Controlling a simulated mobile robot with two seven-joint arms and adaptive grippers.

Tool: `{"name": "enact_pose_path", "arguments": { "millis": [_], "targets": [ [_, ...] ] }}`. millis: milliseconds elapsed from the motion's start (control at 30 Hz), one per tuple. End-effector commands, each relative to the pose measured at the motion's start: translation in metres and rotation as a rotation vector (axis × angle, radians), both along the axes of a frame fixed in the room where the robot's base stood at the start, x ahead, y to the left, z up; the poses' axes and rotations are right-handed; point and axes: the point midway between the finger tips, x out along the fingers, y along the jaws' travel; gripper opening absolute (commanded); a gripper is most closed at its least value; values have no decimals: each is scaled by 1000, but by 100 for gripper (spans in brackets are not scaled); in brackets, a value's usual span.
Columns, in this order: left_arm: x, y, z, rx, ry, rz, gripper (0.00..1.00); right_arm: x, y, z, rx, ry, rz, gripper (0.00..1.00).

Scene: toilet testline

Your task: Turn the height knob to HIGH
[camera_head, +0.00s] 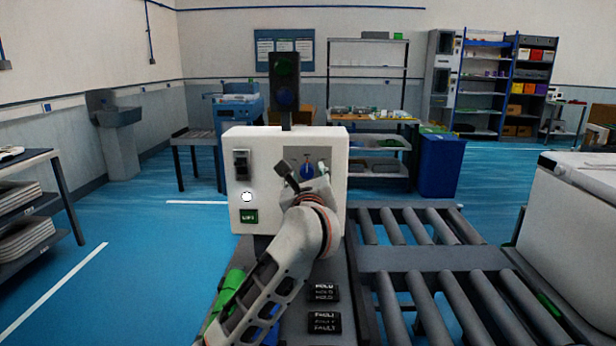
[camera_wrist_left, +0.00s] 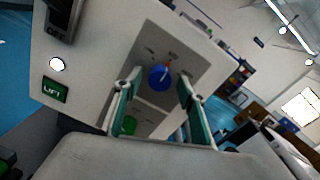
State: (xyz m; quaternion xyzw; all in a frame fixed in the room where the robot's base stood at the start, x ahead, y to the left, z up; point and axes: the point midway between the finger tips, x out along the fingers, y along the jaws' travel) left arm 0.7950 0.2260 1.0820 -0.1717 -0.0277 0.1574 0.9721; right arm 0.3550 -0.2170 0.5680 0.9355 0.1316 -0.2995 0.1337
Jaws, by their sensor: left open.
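The height knob (camera_head: 306,170) is blue and sits on a grey plate on the front of a white control box (camera_head: 262,152). In the left wrist view the knob (camera_wrist_left: 159,77) shows an orange-red pointer aimed up and slightly right; the small labels around it are too blurred to read. My left gripper (camera_head: 299,182) is in front of the plate, just below the knob in the head view. In the left wrist view its two green-padded fingers (camera_wrist_left: 158,88) are open, with the knob between their tips; I cannot tell whether they touch it. My right gripper is not in view.
The box also carries a black switch (camera_head: 241,164), a white round button (camera_head: 246,197) and a green LIFT label (camera_head: 249,216). Black HOLD (camera_head: 323,292) and FAULT (camera_head: 324,323) labels lie below. A roller conveyor (camera_head: 432,262) runs at right.

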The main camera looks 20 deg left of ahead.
Motion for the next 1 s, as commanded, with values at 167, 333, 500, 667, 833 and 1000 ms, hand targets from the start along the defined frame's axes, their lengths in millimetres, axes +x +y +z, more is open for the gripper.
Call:
{"name": "enact_pose_path", "arguments": {
  "millis": [167, 333, 500, 667, 833, 1000],
  "targets": [
    [0, 0, 0, 0, 0, 0, 15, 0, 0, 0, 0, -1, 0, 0],
    [0, 0, 0, 1, 1, 1, 2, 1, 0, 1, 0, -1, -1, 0],
    [-1, 0, 0, 13, 4, 1, 2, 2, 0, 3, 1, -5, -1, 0],
    [-1, 0, 2, 62, 18, 1, 2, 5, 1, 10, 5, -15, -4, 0],
    [-1, 1, 4, 163, 45, 2, 2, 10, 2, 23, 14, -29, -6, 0],
    [-2, 2, 6, 307, 86, 2, 2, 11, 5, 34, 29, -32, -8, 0]
  ]
}}
